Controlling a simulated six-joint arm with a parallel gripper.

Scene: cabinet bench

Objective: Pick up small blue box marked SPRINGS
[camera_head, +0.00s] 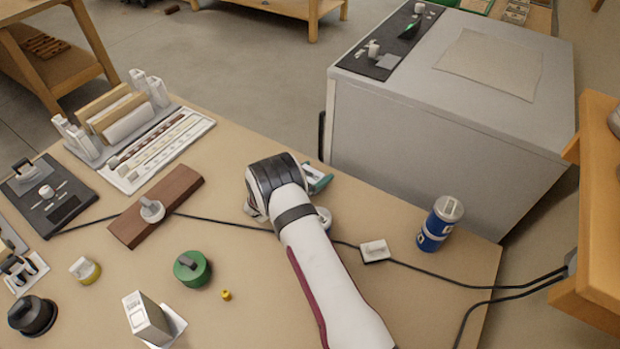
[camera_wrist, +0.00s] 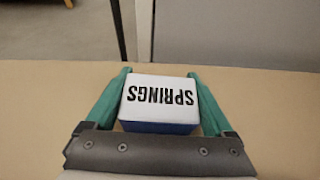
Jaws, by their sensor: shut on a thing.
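The small box marked SPRINGS (camera_wrist: 159,97) shows in the wrist view between the two green fingers, with a white top and a blue side. Its lettering appears upside down there. My gripper (camera_wrist: 160,90) is shut on it, one finger against each side. In the head view my gripper (camera_head: 319,178) is mostly hidden behind my wrist, with a green finger showing near the bench's far edge.
A blue canister (camera_head: 438,226) with a grey lid stands to the right, and a white cable block (camera_head: 375,251) lies nearer. A brown wooden block (camera_head: 156,206) and green round knob (camera_head: 192,268) lie left. A grey cabinet (camera_head: 430,130) stands beyond the bench edge. Black cables cross the bench.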

